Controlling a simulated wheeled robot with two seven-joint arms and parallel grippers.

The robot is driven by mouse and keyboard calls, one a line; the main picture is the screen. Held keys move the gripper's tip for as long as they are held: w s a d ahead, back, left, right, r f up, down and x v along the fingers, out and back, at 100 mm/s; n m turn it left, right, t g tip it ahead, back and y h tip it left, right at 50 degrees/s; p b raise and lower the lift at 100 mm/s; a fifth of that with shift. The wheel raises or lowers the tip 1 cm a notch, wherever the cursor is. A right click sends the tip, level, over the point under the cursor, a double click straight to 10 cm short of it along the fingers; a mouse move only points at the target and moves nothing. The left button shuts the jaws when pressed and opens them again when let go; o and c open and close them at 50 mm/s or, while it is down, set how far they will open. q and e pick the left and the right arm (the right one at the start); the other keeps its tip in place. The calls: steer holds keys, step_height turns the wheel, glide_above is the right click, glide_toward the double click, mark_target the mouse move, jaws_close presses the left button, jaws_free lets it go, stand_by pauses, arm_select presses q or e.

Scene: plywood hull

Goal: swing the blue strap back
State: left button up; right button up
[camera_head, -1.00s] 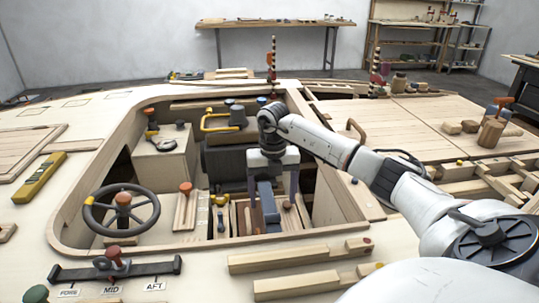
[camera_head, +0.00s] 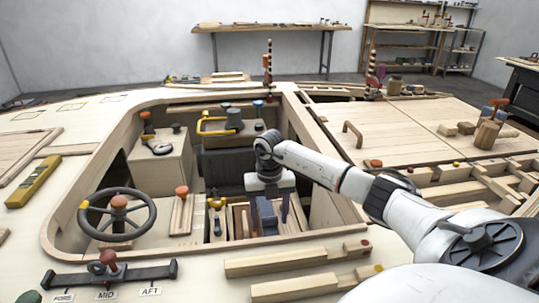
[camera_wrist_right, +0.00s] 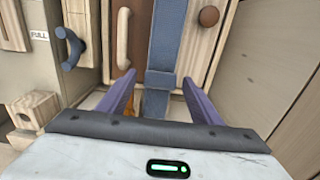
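The blue strap (camera_wrist_right: 164,45) runs up the middle of the right wrist view, across a brown wooden lid or panel (camera_wrist_right: 132,15). My right gripper (camera_wrist_right: 160,88) is open, with one finger on each side of the strap and gaps between them and it. In the head view my right gripper (camera_head: 267,222) points down into the cockpit opening, and it largely hides the strap there. I cannot tell whether the fingers touch the panel. My left gripper is not in view.
A pale handle (camera_wrist_right: 123,38) and a brown knob (camera_wrist_right: 209,16) flank the strap. A blue hook-shaped handle (camera_wrist_right: 70,48) sits to the left. The steering wheel (camera_head: 118,203) and the cockpit's wooden rim (camera_head: 320,160) surround the work area.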

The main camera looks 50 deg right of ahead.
mark_target(267, 210)
steer(key=c, duration=0.4)
steer(key=shift+w+d+r, duration=0.2)
steer(key=shift+r, duration=0.25)
steer(key=w+d+r+p, duration=0.2)
steer(key=w+d+r, duration=0.1)
steer(key=r, duration=0.4)
steer(key=shift+w+d+r, duration=0.25)
steer(key=shift+w+d, duration=0.15)
steer(key=shift+w, duration=0.25)
steer(key=shift+w+d+r, duration=0.65)
steer(key=shift+w, duration=0.1)
